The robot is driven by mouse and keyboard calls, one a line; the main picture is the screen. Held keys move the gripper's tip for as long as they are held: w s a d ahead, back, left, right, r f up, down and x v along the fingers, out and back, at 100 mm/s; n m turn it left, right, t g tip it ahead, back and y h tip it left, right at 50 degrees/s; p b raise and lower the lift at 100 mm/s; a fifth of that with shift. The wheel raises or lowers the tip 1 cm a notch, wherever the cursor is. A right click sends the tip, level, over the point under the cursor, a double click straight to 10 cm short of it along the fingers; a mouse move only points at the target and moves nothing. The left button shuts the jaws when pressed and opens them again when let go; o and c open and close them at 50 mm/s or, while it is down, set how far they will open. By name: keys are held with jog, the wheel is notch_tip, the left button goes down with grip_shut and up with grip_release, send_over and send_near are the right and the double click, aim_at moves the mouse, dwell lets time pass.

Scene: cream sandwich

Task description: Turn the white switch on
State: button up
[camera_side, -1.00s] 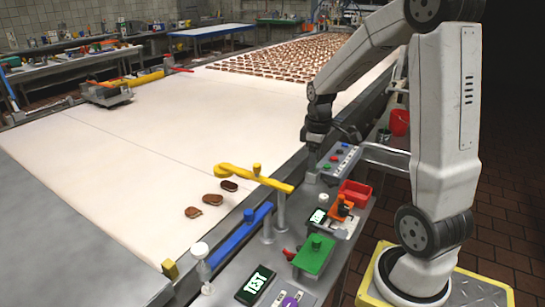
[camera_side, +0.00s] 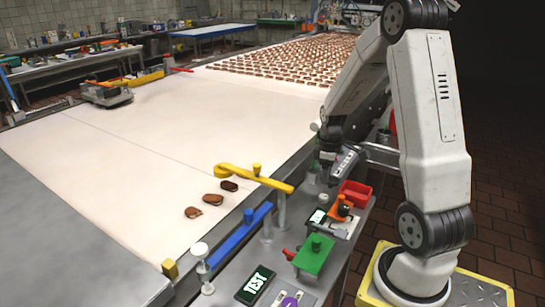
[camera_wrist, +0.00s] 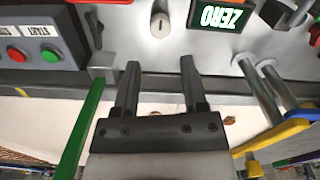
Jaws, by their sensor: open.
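A short whitish knob with a dark mark on its face (camera_wrist: 161,24) stands on the grey metal counter in the wrist view, beyond the gap between my fingertips and apart from them. It seems to be the small pale cylinder (camera_side: 312,176) in the side view. My gripper (camera_wrist: 158,66) is open and empty, with its two dark fingers parallel. In the side view my gripper (camera_side: 328,168) is above the counter beside the button panel (camera_side: 345,162), partly covering it. Whether the knob is turned on cannot be told.
A panel with red and green buttons (camera_wrist: 40,40) is at left, near a green bar (camera_wrist: 82,130). Yellow (camera_wrist: 270,138) and blue bars are at right. A red bin (camera_side: 355,193) is close by.

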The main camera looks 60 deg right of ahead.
aim_at(324, 195)
jog(key=shift+f, duration=0.2)
jog(key=shift+f, duration=3.7)
grip_shut()
